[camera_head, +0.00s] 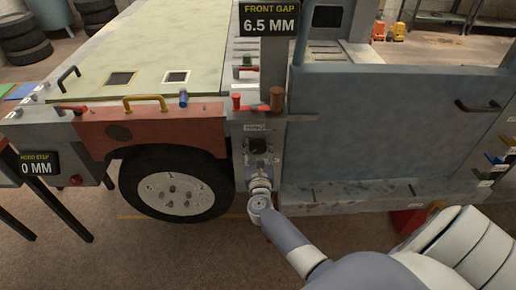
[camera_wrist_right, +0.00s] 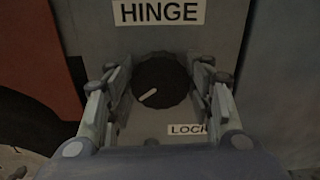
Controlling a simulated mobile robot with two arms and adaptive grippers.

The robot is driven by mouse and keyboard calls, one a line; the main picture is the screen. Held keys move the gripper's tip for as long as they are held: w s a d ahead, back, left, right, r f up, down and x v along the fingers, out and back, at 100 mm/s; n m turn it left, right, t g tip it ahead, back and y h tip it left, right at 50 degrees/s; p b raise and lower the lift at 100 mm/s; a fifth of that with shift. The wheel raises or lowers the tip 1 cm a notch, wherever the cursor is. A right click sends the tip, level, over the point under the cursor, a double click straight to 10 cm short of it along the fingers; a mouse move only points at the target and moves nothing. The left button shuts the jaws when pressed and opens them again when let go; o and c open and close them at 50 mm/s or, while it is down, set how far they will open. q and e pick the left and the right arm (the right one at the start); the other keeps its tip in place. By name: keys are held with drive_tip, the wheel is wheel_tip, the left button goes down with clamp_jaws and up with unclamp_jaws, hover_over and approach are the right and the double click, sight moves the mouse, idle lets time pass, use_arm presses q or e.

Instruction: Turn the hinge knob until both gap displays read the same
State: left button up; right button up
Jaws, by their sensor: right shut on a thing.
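The hinge knob (camera_wrist_right: 162,82) is round and black, below a HINGE label (camera_wrist_right: 159,12). Its white pointer mark points to the lower left. My right gripper (camera_head: 259,166) is at the post, its fingers on both sides of the knob and shut on it. A display (camera_head: 269,19) at the top reads FRONT GAP 6.5 MM. Another display (camera_head: 39,163) at the left edge is partly cut off; its title ends in STEP and 0 MM shows. No second gap reading can be made out. My left gripper is not in view.
A LOCK label (camera_wrist_right: 187,129) sits below the knob. A red fender (camera_head: 170,133) and wheel (camera_head: 176,193) are left of the post, a blue-grey door panel (camera_head: 385,110) right. Red handles (camera_head: 250,107) protrude above the knob. Open floor lies in front.

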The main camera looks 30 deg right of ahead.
drive_tip(key=n+p, duration=0.1)
drive_tip(key=n, duration=0.4)
drive_tip(key=shift+a, duration=0.1)
drive_tip(key=n+p, duration=0.1)
drive_tip(key=n, duration=0.4)
drive_tip(key=shift+w+f, duration=0.1)
drive_tip(key=shift+a+n+p, duration=0.1)
drive_tip(key=shift+n+p, duration=0.2)
drive_tip(key=o, duration=1.1)
drive_tip(key=shift+c, duration=0.2)
drive_tip(key=v, duration=1.2)
drive_tip(key=shift+f, duration=0.15)
